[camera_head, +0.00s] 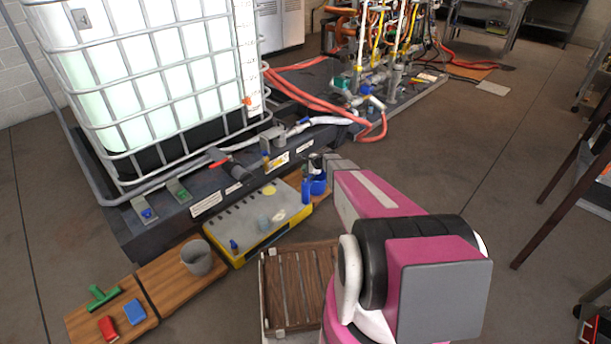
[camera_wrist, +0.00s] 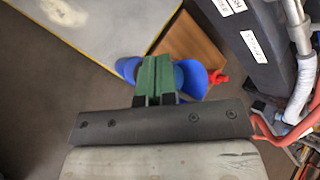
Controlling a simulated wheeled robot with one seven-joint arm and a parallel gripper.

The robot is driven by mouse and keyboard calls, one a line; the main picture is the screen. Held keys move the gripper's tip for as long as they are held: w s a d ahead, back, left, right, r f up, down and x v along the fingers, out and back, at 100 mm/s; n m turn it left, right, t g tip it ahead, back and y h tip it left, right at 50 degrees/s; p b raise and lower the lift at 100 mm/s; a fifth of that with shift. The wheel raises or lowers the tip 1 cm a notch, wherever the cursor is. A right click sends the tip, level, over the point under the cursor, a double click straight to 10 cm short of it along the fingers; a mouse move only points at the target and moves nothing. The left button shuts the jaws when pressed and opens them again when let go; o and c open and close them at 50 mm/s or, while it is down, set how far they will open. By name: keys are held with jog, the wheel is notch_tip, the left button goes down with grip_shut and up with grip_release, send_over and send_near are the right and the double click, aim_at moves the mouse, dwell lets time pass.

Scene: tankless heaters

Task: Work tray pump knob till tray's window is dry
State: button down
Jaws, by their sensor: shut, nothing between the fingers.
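A low tray with a grey top and yellow sides (camera_head: 236,215) lies in front of the tank's dark base; its grey top also shows at upper left in the wrist view (camera_wrist: 90,25). A small blue knob (camera_head: 233,245) stands at the tray's near left corner. I cannot tell whether it is the pump knob. The top bears small pale patches; I cannot make out a window or its wetness. My gripper (camera_wrist: 158,75) has its green fingers shut together, empty, in front of blue objects (camera_wrist: 194,80) beside the tray. Whether they touch is unclear.
A caged white tank (camera_head: 150,85) stands on a dark base (camera_head: 235,185) with valves and knobs. A slatted wooden crate (camera_head: 297,285) is near my arm. Red hoses lie behind.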

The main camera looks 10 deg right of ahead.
aim_at(305, 175)
jog(key=shift+f, duration=0.1)
dwell(0.7)
jog(key=shift+f, duration=0.3)
jog(key=shift+f, duration=1.65)
dwell(1.9)
jog(key=shift+r, duration=2.1)
jog(key=shift+r, duration=2.5)
